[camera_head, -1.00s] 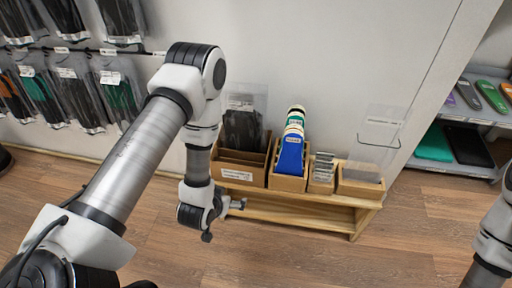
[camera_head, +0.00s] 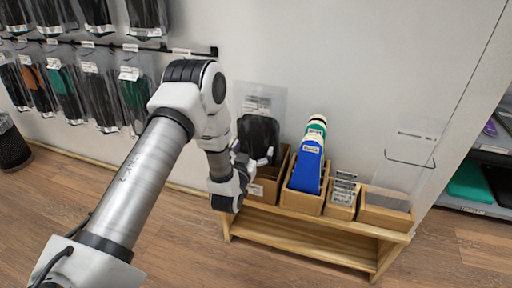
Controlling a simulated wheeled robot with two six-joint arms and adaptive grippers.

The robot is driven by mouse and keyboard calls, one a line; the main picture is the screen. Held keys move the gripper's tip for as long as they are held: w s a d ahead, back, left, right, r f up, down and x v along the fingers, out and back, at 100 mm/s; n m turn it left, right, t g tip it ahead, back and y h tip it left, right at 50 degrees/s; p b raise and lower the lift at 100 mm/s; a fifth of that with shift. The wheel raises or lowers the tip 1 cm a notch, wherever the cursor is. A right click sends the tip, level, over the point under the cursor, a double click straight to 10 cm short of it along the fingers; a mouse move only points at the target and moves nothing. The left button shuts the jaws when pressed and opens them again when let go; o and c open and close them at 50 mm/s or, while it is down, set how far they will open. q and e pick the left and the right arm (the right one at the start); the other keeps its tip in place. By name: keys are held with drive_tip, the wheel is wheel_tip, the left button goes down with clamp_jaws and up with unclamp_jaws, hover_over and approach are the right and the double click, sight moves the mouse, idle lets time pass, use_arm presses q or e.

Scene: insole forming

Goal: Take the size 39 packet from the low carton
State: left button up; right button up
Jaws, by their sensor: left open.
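A clear packet (camera_head: 264,103) with dark insoles and a white label stands upright in the low brown carton (camera_head: 268,188) at the left end of the wooden bench. The size print on it is too small to read. My left gripper (camera_head: 257,160) is open at the packet's lower left, above the carton. Its fingers overlap the packet's dark lower part in the picture; I cannot tell whether they touch it. My left wrist hides the carton's left side. My right gripper is not in view.
To the right on the bench (camera_head: 300,232) stand a box with blue and green insoles (camera_head: 306,170), a small box of grey pieces (camera_head: 345,190) and another carton (camera_head: 385,216). Packets hang on a wall rail (camera_head: 175,50) at left.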

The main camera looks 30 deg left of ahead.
use_arm(q)
drive_tip(key=c, duration=1)
